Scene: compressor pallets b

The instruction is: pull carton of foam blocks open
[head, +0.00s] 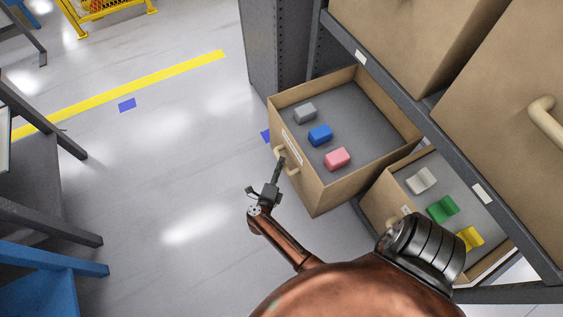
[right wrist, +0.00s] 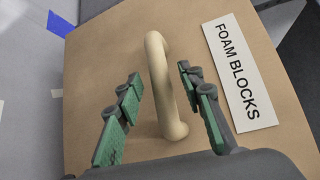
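The carton of foam blocks (head: 345,191) is a brown box standing out from the shelf, open at the top. Inside lie a grey block (head: 305,113), a blue block (head: 320,134) and a pink block (head: 337,158). Its cream handle (right wrist: 160,70) is on the front, beside a white "FOAM BLOCKS" label (right wrist: 240,77). My right gripper (head: 277,170) is at this handle. In the right wrist view its green-padded fingers (right wrist: 158,78) are apart, one on each side of the handle, with gaps visible on both sides. My left gripper is not in view.
A second open carton (head: 377,200) with whitish, green and yellow pieces stands to the right, partly behind my arm. Larger closed cartons (head: 500,95) sit on the grey shelf (head: 395,88) above. A grey post (head: 272,45) stands behind.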

